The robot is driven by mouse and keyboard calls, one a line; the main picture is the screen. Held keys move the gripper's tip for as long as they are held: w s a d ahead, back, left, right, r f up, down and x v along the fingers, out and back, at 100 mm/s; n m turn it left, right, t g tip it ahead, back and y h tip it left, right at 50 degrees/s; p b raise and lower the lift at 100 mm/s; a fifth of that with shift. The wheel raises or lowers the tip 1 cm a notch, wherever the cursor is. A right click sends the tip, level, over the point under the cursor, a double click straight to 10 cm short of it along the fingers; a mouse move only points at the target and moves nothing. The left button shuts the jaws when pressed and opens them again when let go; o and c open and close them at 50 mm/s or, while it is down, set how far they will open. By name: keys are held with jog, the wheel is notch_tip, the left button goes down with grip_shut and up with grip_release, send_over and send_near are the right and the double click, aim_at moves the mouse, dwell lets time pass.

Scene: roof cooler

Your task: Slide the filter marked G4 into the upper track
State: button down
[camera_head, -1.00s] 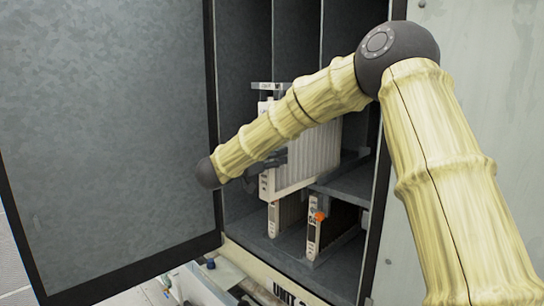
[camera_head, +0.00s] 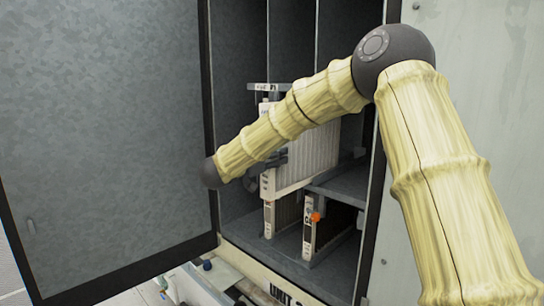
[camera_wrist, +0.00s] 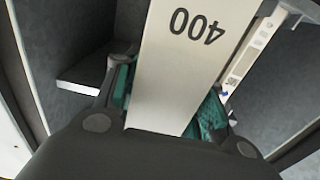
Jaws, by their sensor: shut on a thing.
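A white pleated filter (camera_head: 312,158) stands upright at the cabinet opening, above the lower shelf. My gripper (camera_head: 278,160) is shut on its front edge, partly hidden behind my arm. In the wrist view, a white strip with an upside-down "400" (camera_wrist: 178,70) lies between the teal finger pads of my gripper (camera_wrist: 165,105). No G4 mark is readable on it. A small pale rail (camera_head: 268,88) with a label sits near the filter's top front corner; I take it as the upper track. I cannot tell whether the filter sits in it.
Below stand a light-edged filter (camera_head: 268,220) and another with an orange tag (camera_head: 315,217); its marking is too small to read. The shelf (camera_head: 345,188) is right of the held filter. The open door (camera_head: 110,130) flanks the left. Several dividers stand behind.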

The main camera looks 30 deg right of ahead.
aim_at(299, 148)
jog(key=shift+p+x, duration=0.45)
jog(key=shift+x, duration=2.2)
jog(key=shift+f+p+x, duration=0.2)
jog(key=shift+p+x, duration=0.4)
jog(key=shift+x, duration=2.9)
jog(key=shift+p+x, duration=0.6)
jog(key=shift+x, duration=2.9)
jog(key=shift+d, duration=0.1)
jog(key=shift+p+x, duration=0.4)
jog(key=shift+x, duration=1.8)
jog(key=c, duration=0.8)
grip_release()
